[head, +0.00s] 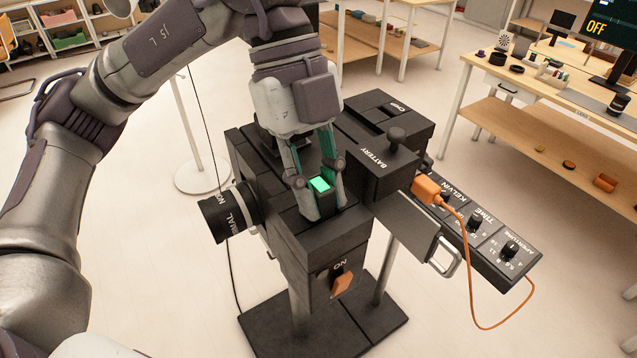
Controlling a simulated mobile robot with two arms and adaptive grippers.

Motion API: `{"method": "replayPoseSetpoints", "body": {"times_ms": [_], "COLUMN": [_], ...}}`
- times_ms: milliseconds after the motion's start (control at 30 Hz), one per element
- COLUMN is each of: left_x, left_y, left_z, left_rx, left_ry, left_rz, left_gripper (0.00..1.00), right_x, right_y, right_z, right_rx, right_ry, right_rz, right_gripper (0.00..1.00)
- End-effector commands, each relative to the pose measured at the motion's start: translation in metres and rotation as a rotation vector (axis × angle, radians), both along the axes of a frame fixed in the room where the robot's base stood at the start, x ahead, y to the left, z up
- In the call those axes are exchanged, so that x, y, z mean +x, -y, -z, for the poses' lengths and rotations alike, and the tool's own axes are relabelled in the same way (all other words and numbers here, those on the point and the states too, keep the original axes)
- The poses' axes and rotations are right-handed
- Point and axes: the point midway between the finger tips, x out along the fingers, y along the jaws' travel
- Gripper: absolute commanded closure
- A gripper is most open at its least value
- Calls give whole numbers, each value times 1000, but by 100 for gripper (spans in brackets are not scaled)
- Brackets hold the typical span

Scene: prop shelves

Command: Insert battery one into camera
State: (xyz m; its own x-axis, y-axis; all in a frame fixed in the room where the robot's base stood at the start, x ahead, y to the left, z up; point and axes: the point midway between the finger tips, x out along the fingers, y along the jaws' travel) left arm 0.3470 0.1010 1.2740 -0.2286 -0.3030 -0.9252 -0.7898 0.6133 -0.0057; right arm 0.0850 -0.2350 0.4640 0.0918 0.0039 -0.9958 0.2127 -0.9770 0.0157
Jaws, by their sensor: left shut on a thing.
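The camera (285,232) is a large black box on a stand, with a lens (230,212) on its left side. My left gripper (320,200) points down over the camera's top. It is shut on a small dark block with a bright green top, which looks like battery one (320,184). The block is at the camera's top surface; I cannot tell whether its lower end sits in an opening. A black housing marked BATTERY (378,160) stands just to the right. My right gripper is not in view.
A grey flap with a handle (410,228) sticks out right of the camera. An orange plug (427,189) and cable hang by the dial panel (480,222). An orange ON switch (342,283) is on the front. A table (583,118) with small props stands at the back right.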

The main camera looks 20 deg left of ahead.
Motion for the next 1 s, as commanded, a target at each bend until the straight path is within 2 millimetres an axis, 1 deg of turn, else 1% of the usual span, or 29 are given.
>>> {"method": "replayPoseSetpoints", "body": {"times_ms": [33,433,467,600,633,933,967,1000], "left_x": [-1,-2,-2,-2,-2,-1,-1,-1], "left_y": [0,0,0,0,0,0,-1,0], "left_z": [4,7,7,8,8,5,5,5], "left_rx": [8,11,11,13,13,9,8,8], "left_ry": [-7,-10,-10,-10,-10,-6,-6,-6], "left_rz": [4,7,7,7,7,4,3,3], "left_gripper": [100,100,75,51,49,49,45,38], "right_x": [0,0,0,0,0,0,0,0], "right_y": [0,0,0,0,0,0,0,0], "right_z": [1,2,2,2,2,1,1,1], "right_rx": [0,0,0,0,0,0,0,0], "right_ry": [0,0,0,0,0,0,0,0], "right_rz": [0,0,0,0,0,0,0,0], "right_gripper": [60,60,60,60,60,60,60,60]}}
